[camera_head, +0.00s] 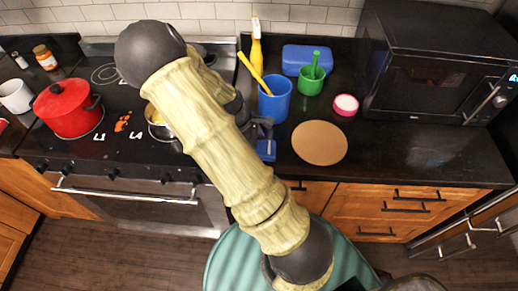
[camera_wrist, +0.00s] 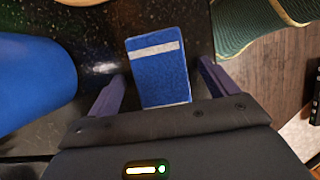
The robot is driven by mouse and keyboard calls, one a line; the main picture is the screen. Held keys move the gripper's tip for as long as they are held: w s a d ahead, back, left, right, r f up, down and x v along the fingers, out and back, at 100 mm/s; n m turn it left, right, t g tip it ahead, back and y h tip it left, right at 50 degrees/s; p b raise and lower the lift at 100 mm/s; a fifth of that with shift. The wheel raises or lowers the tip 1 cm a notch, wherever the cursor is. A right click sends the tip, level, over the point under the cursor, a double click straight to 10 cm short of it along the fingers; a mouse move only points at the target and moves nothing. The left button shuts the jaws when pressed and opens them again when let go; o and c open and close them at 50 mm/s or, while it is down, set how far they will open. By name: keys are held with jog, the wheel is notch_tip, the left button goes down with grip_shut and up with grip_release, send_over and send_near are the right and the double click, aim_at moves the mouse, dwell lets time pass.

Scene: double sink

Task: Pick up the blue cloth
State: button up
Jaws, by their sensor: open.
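The blue cloth (camera_wrist: 157,75) is a small blue rectangle with a pale stripe near its far end, lying at the dark counter's front edge. In the head view the cloth (camera_head: 267,150) shows just below my gripper (camera_head: 262,127), partly covered by it. In the wrist view my gripper (camera_wrist: 162,72) is open, with one purple-grey finger on each side of the cloth. The cloth's near end is hidden behind the gripper body. I cannot tell whether the fingers touch it.
A blue cup (camera_head: 275,101) with a yellow utensil stands close behind the gripper. A round brown board (camera_head: 319,143) lies to the right. A pan (camera_head: 160,124) and a red pot (camera_head: 68,108) are on the stove at left. A black microwave (camera_head: 430,70) stands at right.

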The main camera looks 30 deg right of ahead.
jog(key=shift+f, duration=0.2)
jog(key=shift+c, duration=0.4)
jog(key=c, duration=1)
jog(key=shift+r, duration=0.15)
notch_tip(320, 180, up, 10)
jog(key=shift+r, duration=0.15)
jog(key=shift+o, duration=0.5)
